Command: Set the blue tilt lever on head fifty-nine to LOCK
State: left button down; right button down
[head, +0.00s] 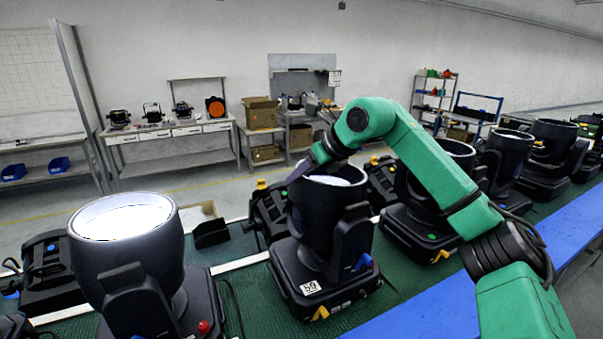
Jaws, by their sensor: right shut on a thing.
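Head fifty-nine (318,222) is a black par can on a black base in the middle of the head view, with a "59" label (311,288) on the base's front corner. Its can points upward, its pale lens partly covered by my right wrist. The blue tilt lever (362,262) shows low on the right side, by the yoke arm; its setting is too small to read. My right gripper (299,173) reaches over the can from the right and is shut on its upper left rim. The fingertips are small and partly hidden. My left gripper is not in view.
A lit par can (125,235) stands at the left, with more black heads in a row to the right. All stand on a green belt (240,290) with a blue edge (430,312). A yellow lever (320,313) sits on the base's front. Workbenches (170,133) stand behind.

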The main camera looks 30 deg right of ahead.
jog(key=shift+r, duration=0.15)
dwell(0.6)
jog(key=shift+a+f, duration=0.6)
jog(key=shift+a, duration=0.05)
jog(key=c, duration=0.5)
grip_release()
jog(key=shift+a, duration=0.1)
jog(key=shift+c, duration=0.2)
jog(key=shift+o, duration=0.4)
jog(key=shift+w+a+f, duration=0.15)
jog(key=shift+w, duration=0.15)
jog(key=shift+s, duration=0.2)
